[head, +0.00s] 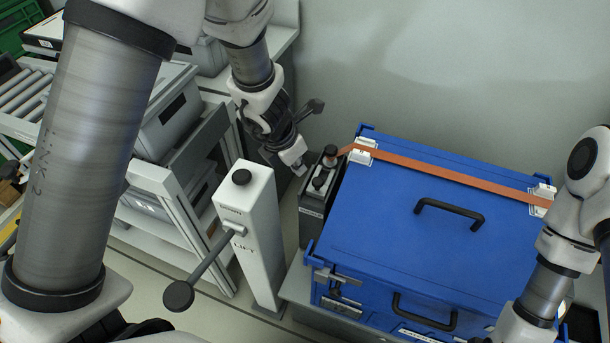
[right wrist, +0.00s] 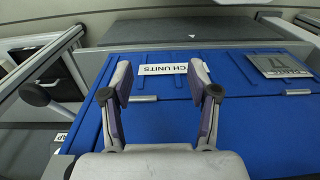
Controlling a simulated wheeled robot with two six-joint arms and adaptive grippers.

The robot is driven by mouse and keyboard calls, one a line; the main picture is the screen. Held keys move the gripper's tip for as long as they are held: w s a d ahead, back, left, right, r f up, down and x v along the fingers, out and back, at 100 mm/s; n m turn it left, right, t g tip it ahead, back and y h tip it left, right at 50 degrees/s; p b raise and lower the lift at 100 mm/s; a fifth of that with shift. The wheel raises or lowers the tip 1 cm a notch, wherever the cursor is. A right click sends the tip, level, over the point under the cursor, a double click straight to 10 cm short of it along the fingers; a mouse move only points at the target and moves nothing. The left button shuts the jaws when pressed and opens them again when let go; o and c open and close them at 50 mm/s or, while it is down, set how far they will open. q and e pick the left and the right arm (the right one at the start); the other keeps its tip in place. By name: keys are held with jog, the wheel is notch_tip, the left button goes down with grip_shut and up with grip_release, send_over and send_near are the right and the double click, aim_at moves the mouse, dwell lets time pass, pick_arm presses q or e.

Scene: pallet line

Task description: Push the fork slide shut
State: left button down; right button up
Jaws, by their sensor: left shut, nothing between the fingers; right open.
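A metal plate (right wrist: 280,66) with a dark, fork-like mark lies on the blue front at the right of the right wrist view. It may be the fork slide, but I cannot tell for sure, nor how far out it stands. My right gripper (right wrist: 160,80) is open, its two fingers apart in front of the blue crate (right wrist: 235,120), with nothing seen between them. In the head view its fingers are cut off at the lower right. My left gripper (head: 297,163) is shut and empty, left of the blue crate (head: 400,215), close to a small dark unit with knobs (head: 312,220).
A white post (head: 255,230) with a knobbed lever (head: 178,296) stands left of the crate. An orange strap (head: 450,176) crosses the crate lid, behind a black handle (head: 450,211). Shelves with grey bins (head: 165,125) stand at the left.

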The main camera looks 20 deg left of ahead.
pick_arm(q)
jog(key=b, duration=0.4)
send_over(313, 191)
jog(key=s, duration=0.2)
jog(key=f, duration=0.6)
jog(key=a+f, duration=0.1)
jog(key=f, duration=0.2)
jog(key=shift+w+f, duration=0.1)
jog(key=shift+f, duration=0.15)
jog(key=shift+r+p, duration=0.2)
jog(key=shift+p, duration=0.2)
jog(key=w+p, duration=0.1)
jog(key=p, duration=0.1)
jog(key=w+p, duration=0.1)
jog(key=p, duration=0.1)
jog(key=w+p, duration=0.2)
jog(key=shift+d+r, duration=0.15)
jog(key=shift+r, duration=0.15)
jog(key=shift+w+f, duration=0.2)
jog(key=shift+f, duration=0.25)
jog(key=shift+r, duration=0.1)
